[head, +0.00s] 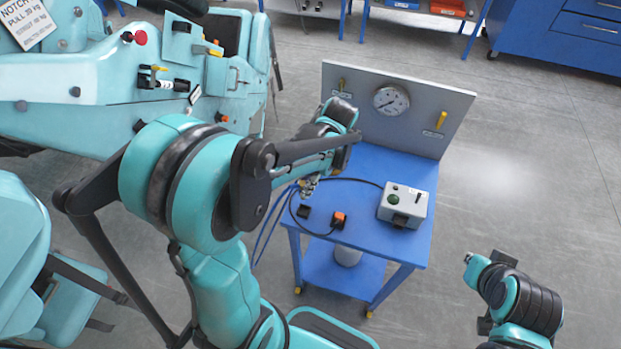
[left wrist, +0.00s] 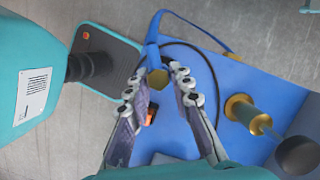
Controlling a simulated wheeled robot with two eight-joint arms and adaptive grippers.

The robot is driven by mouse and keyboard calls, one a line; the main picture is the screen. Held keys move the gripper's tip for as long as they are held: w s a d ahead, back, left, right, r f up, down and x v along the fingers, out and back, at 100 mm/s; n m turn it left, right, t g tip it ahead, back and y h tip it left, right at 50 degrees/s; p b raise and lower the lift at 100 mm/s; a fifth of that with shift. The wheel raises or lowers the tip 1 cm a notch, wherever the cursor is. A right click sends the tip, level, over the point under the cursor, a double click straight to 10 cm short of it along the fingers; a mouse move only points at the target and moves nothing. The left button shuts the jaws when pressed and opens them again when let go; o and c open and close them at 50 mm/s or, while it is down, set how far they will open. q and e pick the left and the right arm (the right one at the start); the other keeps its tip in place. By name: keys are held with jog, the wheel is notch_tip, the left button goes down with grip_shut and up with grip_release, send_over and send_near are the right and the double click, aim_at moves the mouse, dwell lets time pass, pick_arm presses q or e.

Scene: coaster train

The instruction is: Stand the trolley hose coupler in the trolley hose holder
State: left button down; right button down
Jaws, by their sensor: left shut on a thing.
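My left gripper (head: 308,187) is above the front left part of the blue trolley (head: 415,240). In the left wrist view, its fingers (left wrist: 166,80) are closed around a brass hex coupler (left wrist: 157,78) with a blue hose (left wrist: 152,50) leading away from it. The blue hose (head: 268,225) also hangs past the trolley's left edge in the head view. A small black block (head: 304,211) sits on the trolley top just below the gripper; I cannot tell if it is the hose holder. My right gripper (head: 470,258) is off to the right, away from the trolley, its fingers too small to read.
On the trolley stand an orange connector (head: 339,219) with a black cable and a grey box (head: 403,204) with a green button. A gauge panel (head: 420,105) rises at the back. A brass cylinder (left wrist: 243,112) with a black ball knob (left wrist: 297,155) is right of the gripper.

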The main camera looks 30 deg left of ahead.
pick_arm(q)
jog(key=shift+r, duration=0.1)
jog(key=shift+f+b, duration=2.4)
jog(key=shift+f, duration=0.55)
jog(key=shift+f+b, duration=1.4)
jog(key=shift+f, duration=0.15)
jog(key=c, duration=1.3)
grip_release()
jog(key=shift+o, duration=0.2)
jog(key=v, duration=1.2)
